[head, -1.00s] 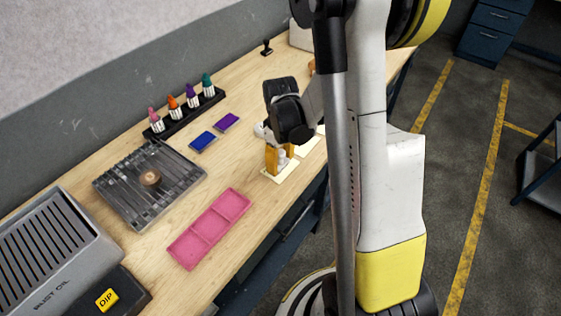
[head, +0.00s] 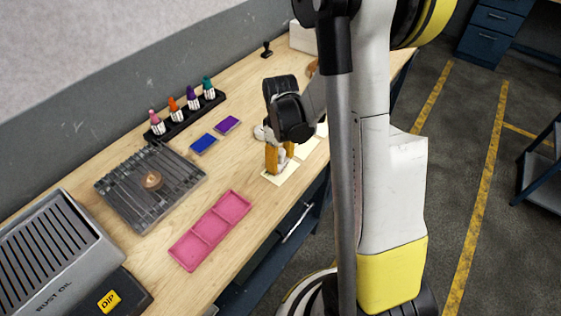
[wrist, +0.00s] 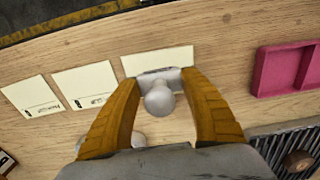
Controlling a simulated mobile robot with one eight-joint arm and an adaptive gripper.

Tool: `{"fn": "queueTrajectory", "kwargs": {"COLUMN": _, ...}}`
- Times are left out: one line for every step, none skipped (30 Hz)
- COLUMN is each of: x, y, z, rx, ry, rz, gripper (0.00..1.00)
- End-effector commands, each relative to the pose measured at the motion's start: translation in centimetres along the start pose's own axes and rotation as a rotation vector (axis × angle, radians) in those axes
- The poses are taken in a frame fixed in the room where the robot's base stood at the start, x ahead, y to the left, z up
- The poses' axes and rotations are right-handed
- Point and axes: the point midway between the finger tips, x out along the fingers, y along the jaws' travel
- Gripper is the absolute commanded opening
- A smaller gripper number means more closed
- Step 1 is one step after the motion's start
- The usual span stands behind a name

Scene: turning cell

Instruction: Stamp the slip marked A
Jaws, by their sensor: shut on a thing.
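My gripper (wrist: 163,115) is shut on a pale stamp (wrist: 160,98) with a rounded knob, its yellow fingers on either side. The stamp's base is over a cream slip (wrist: 155,58), the one nearest the pink tray; I cannot tell whether it touches the paper. Two more cream slips, a middle one (wrist: 85,84) and an outer one (wrist: 31,97), lie in a row to the left in the wrist view, with small dark print too small to read. Any mark on the slip under the stamp is hidden. In the head view my gripper (head: 279,158) stands over the same slip (head: 281,175).
A pink tray (head: 211,230) lies near the slips. Blue (head: 204,143) and purple (head: 227,124) ink pads lie behind it. A black rack (head: 186,119) of coloured bottles stands along the wall. A black-handled stamp (head: 267,49) stands far back. A metal grate (head: 126,190) is at left.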

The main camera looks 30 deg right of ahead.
Motion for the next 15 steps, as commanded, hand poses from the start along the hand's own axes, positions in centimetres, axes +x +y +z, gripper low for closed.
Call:
{"fn": "queueTrajectory", "kwargs": {"x": -0.8, "y": 0.0, "z": 0.0, "rx": 0.000, "ry": 0.000, "rz": 0.000, "gripper": 0.33}}
{"fn": "queueTrajectory", "kwargs": {"x": -1.1, "y": 0.0, "z": 0.0, "rx": 0.000, "ry": 0.000, "rz": 0.000, "gripper": 0.33}}
{"fn": "queueTrajectory", "kwargs": {"x": -1.4, "y": 0.0, "z": 0.0, "rx": 0.000, "ry": 0.000, "rz": 0.000, "gripper": 0.33}}
{"fn": "queueTrajectory", "kwargs": {"x": -1.7, "y": 0.0, "z": 0.0, "rx": 0.000, "ry": 0.000, "rz": 0.000, "gripper": 0.33}}
{"fn": "queueTrajectory", "kwargs": {"x": -2.0, "y": 0.0, "z": 0.0, "rx": 0.000, "ry": 0.000, "rz": 0.000, "gripper": 0.33}}
{"fn": "queueTrajectory", "kwargs": {"x": -2.3, "y": 0.0, "z": 0.0, "rx": 0.000, "ry": 0.000, "rz": 0.000, "gripper": 0.33}}
{"fn": "queueTrajectory", "kwargs": {"x": -2.6, "y": 0.0, "z": 0.0, "rx": 0.000, "ry": 0.000, "rz": 0.000, "gripper": 0.33}}
{"fn": "queueTrajectory", "kwargs": {"x": -2.9, "y": 0.0, "z": 0.0, "rx": 0.000, "ry": 0.000, "rz": 0.000, "gripper": 0.33}}
{"fn": "queueTrajectory", "kwargs": {"x": -3.2, "y": 0.0, "z": 0.0, "rx": 0.000, "ry": 0.000, "rz": 0.000, "gripper": 0.33}}
{"fn": "queueTrajectory", "kwargs": {"x": -3.5, "y": 0.0, "z": 0.0, "rx": 0.000, "ry": 0.000, "rz": 0.000, "gripper": 0.33}}
{"fn": "queueTrajectory", "kwargs": {"x": -3.7, "y": 0.0, "z": 0.0, "rx": 0.000, "ry": 0.000, "rz": 0.000, "gripper": 0.33}}
{"fn": "queueTrajectory", "kwargs": {"x": -4.1, "y": 0.0, "z": 0.0, "rx": 0.000, "ry": 0.000, "rz": 0.000, "gripper": 0.33}}
{"fn": "queueTrajectory", "kwargs": {"x": -4.3, "y": 0.0, "z": 0.0, "rx": 0.000, "ry": 0.000, "rz": 0.000, "gripper": 0.33}}
{"fn": "queueTrajectory", "kwargs": {"x": -4.6, "y": 0.0, "z": 0.0, "rx": 0.000, "ry": 0.000, "rz": 0.000, "gripper": 0.33}}
{"fn": "queueTrajectory", "kwargs": {"x": -5.0, "y": 0.0, "z": 0.0, "rx": 0.000, "ry": 0.000, "rz": 0.000, "gripper": 0.33}}
